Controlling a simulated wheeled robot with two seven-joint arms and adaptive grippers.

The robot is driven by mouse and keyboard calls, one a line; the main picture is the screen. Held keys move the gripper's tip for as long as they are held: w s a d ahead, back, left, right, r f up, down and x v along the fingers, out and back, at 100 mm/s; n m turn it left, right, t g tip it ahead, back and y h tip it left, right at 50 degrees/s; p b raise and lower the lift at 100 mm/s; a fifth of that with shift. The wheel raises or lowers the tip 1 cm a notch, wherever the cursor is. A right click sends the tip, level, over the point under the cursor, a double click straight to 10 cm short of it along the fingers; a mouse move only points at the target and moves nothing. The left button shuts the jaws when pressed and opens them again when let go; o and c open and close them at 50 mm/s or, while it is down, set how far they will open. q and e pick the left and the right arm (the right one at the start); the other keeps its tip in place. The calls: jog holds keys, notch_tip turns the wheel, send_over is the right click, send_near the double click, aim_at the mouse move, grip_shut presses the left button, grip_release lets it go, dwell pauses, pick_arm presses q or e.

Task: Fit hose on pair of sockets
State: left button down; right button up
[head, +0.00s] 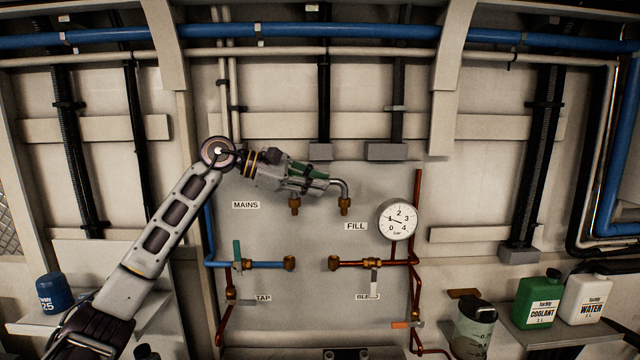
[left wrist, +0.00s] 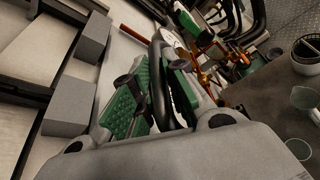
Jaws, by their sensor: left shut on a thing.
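My left gripper (head: 318,182) is shut on the hose (head: 341,188), a grey bent tube with two brass ends pointing down. One end (head: 294,204) hangs under the gripper and the other (head: 345,206) to its right. In the left wrist view the dark hose (left wrist: 157,80) runs between the green finger pads. Below it, two brass sockets face each other across a gap: the left socket (head: 289,263) ends a blue pipe, the right socket (head: 333,263) a copper pipe. Both hose ends are apart from the sockets. My right gripper is out of view.
A pressure gauge (head: 398,219) stands right of the hose. A valve with a teal handle (head: 237,252) sits on the blue pipe. A green coolant jug (head: 538,300) and a white water jug (head: 585,299) stand at the lower right. The panel between hose and sockets looks clear.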

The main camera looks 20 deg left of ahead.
pick_arm(q)
jog(key=w+a+f, duration=0.1)
jog(key=a+f, duration=0.2)
jog(key=f, duration=0.3)
jog(key=shift+w+f, duration=0.2)
dwell(0.6)
jog(key=shift+f+b, duration=2.75)
jog(key=shift+f, duration=0.15)
jog(key=shift+b, duration=0.4)
dwell(0.7)
jog(key=shift+f+b, duration=0.8)
jog(key=shift+f, duration=0.05)
dwell(0.4)
